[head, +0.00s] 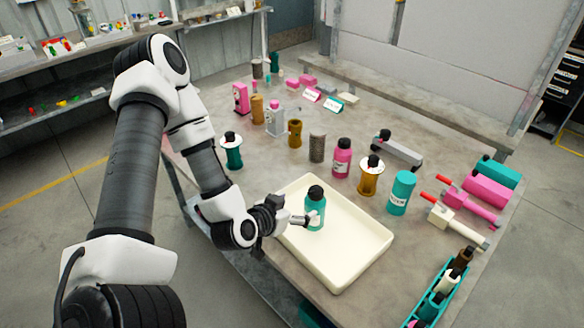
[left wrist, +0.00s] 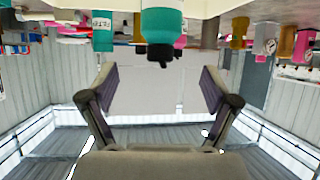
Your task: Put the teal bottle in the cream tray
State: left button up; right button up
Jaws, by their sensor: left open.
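The teal bottle (head: 315,213) with a black cap stands upright inside the cream tray (head: 345,279), toward the tray's left side. My left gripper (head: 304,219) is open beside the bottle, reaching over the tray's left rim. In the left wrist view, which looks upside down, the open fingers (left wrist: 158,88) hold nothing between them. I cannot tell in the head view whether a fingertip touches the bottle. My right gripper is not in view.
Behind the tray stand a gold pump part (head: 369,177), a pink bottle (head: 342,158) and a teal canister (head: 401,193). Red-handled valves (head: 455,221) lie at the right. A teal holder (head: 437,300) sits at the front right. The tray's right part is empty.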

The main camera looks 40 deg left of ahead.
pick_arm(q)
jog(key=s+d+f+g, duration=0.2)
jog(key=f, duration=0.1)
jog(key=s+d+f+g+h, duration=0.1)
jog(key=s+d+f+g, duration=0.1)
jog(key=s+f, duration=0.1)
jog(key=s+d+f+m+g, duration=0.1)
jog(key=s+d+f+g, duration=0.1)
jog(key=s+d+f, duration=0.1)
jog(key=shift+d+f+h+p, duration=0.1)
jog(key=shift+f+h+p, duration=0.1)
jog(key=shift+h+p, duration=0.2)
jog(key=s+d+f+g+b, duration=0.1)
jog(key=s+d+f+g, duration=0.1)
jog(key=s+f, duration=0.3)
jog(key=s+d+f+g+y+b, duration=0.1)
jog(key=s+d+f+g+b, duration=0.1)
jog(key=s+f+g, duration=0.2)
jog(key=s+f, duration=0.1)
jog(key=s, duration=0.2)
jog(key=shift+n, duration=0.4)
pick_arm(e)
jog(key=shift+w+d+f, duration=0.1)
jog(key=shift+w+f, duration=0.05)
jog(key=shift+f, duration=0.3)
pick_arm(q)
jog(key=shift+s, duration=0.1)
